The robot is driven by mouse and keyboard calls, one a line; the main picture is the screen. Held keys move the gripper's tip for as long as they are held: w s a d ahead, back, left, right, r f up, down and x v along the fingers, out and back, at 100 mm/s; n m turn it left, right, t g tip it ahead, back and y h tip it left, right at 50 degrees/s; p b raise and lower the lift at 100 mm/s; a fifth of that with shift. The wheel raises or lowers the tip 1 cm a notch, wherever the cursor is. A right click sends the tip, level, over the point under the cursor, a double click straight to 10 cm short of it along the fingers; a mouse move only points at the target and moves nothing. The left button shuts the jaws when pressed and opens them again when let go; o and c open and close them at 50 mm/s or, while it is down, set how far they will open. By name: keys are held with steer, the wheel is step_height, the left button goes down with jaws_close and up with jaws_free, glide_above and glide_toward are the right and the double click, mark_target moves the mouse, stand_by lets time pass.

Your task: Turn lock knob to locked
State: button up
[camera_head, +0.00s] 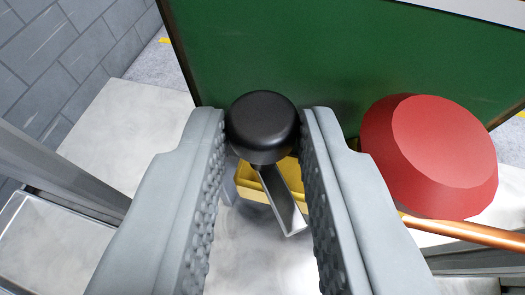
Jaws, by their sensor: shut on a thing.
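The lock knob (262,125) is a round black knob in the middle of the head camera view. A metal bar (283,205) shows just below it, slanting down to the right. My gripper (264,128) has one grey textured finger on each side of the knob and is shut on it near the fingertips. The knob's far side is hidden. I cannot tell from this view whether the lock is in its locked position.
A large red knob (430,155) on a copper-coloured rod (450,229) stands close right of my right finger. A green panel (330,55) rises behind. A yellow part (250,180) lies beneath the bar. Pale metal surfaces (125,135) lie at left.

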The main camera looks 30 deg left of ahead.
stand_by(0.4)
steer(key=o, duration=0.7)
steer(key=shift+c, duration=0.2)
steer(key=v, duration=1.7)
steer(key=shift+s, duration=0.2)
steer(key=shift+r, duration=0.1)
